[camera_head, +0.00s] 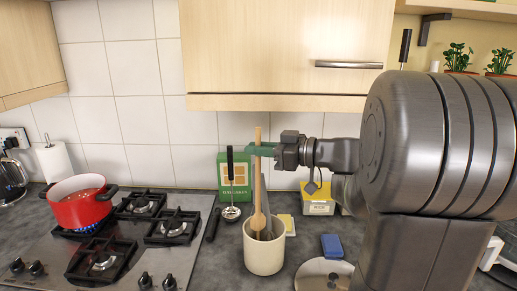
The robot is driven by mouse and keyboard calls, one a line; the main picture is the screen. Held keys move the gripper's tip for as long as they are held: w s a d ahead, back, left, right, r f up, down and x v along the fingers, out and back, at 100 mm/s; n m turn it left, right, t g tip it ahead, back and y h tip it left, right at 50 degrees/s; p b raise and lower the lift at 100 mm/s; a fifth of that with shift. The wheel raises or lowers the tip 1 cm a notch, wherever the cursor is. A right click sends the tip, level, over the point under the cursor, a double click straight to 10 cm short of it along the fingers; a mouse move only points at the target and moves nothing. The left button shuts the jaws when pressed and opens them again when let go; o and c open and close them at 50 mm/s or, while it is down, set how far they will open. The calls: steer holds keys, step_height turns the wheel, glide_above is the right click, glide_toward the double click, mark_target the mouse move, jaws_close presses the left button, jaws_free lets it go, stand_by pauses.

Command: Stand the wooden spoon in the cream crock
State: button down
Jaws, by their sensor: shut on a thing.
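The wooden spoon (258,180) is upright with its handle up and its bowl down. My gripper (262,150) is shut on the upper handle with its green fingers. The cream crock (264,256) stands on the dark counter directly below. The spoon's bowl overlaps the crock's mouth in this view; I cannot tell how far inside it is. Grey utensils also show at the mouth, just right of the spoon.
A ladle with a black handle (230,170) shows left of the spoon, before a green box (237,190). A yellow-labelled box (318,200), a blue sponge (332,246) and a round plate (316,274) are to the right. A red pot (80,205) sits on the hob.

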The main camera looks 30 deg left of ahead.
steer(key=shift+f+b, duration=1.95)
steer(key=shift+f, duration=2.65)
steer(key=shift+f+b, duration=0.85)
steer(key=shift+f, duration=0.95)
steer(key=c, duration=1.4)
jaws_free()
steer(key=shift+o, duration=0.5)
